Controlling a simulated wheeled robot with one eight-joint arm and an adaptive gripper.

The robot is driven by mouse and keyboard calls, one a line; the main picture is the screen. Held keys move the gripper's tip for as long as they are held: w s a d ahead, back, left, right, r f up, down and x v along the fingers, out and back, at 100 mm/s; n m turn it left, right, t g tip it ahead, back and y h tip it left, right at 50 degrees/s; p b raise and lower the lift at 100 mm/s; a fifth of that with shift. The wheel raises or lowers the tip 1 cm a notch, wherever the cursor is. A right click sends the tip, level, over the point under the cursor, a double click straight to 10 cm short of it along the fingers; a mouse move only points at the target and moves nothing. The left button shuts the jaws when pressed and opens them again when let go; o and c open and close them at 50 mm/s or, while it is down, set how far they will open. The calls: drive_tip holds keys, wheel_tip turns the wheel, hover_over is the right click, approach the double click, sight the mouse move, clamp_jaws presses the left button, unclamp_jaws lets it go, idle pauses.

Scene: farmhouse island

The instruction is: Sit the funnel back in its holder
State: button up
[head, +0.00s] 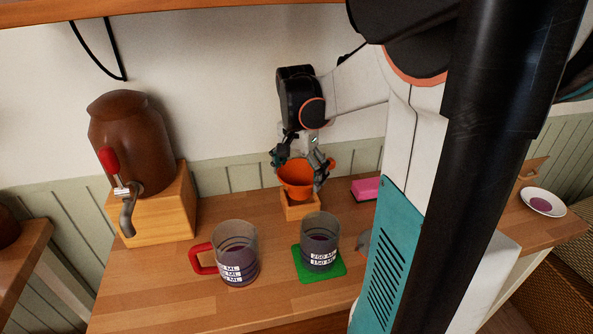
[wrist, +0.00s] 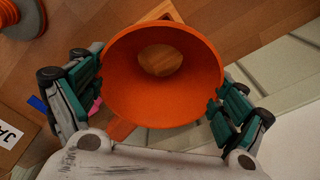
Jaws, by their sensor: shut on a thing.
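The orange funnel (head: 296,180) is upright, wide mouth up, between the fingers of my gripper (head: 302,166). In the wrist view I look down into the funnel (wrist: 120,75), and wood shows through its bottom opening. My gripper (wrist: 158,97) is shut on the funnel, with a green-padded finger on each side. The holder (head: 300,211), a small wooden block, stands on the counter directly below the funnel. The funnel's lower end overlaps the holder's top in the head view. I cannot tell whether it is inside or just above. The funnel hides most of the holder in the wrist view.
A measuring cup with a red handle (head: 237,254) and another cup (head: 320,243) on a green mat (head: 333,274) stand in front. A pink sponge (head: 366,188) lies right of the holder. A brown dispenser (head: 130,150) on a wooden stand (head: 165,212) is at left.

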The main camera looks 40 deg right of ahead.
sight(299, 183)
drive_tip(key=shift+f+b, duration=1.3)
drive_tip(key=shift+f, duration=0.95)
idle(1.2)
drive_tip(key=o, duration=0.8)
drive_tip(key=shift+c, duration=0.2)
drive_tip(key=shift+s+a+r, duration=0.1)
drive_tip(key=shift+a+r, duration=0.05)
drive_tip(key=shift+r, duration=1.75)
drive_tip(key=shift+a+r, duration=0.15)
drive_tip(key=shift+r, duration=1.7)
drive_tip(key=shift+s+f, duration=0.1)
